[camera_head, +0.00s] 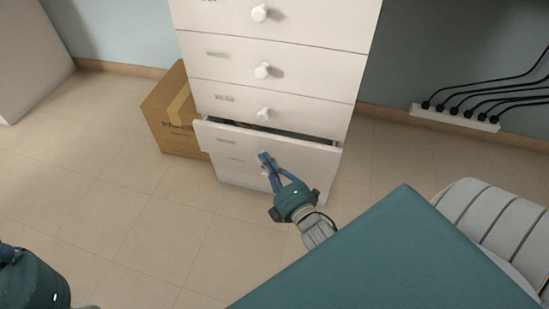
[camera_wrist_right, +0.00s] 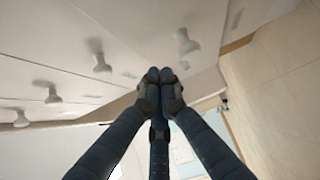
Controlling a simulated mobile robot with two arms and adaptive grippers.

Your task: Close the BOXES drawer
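A white drawer unit stands against the back wall in the head view. One low drawer (camera_head: 228,141) is pulled out a little, with a dark gap along its top edge. Its label is too small to read. My right gripper (camera_head: 264,157) is at the front of this drawer, with its blue fingers covering the knob area. In the right wrist view its fingertips (camera_wrist_right: 160,76) meet close together, and I see no object between them. White knobs (camera_wrist_right: 185,42) show beyond the fingers. My left gripper (camera_head: 6,252) is mostly cut off at the lower left edge.
A cardboard box (camera_head: 172,113) stands on the floor left of the drawer unit. A teal surface (camera_head: 400,260) fills the lower right, beside a ribbed pale object (camera_head: 490,225). A power strip (camera_head: 455,117) with black cables is at right. The floor at left is clear.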

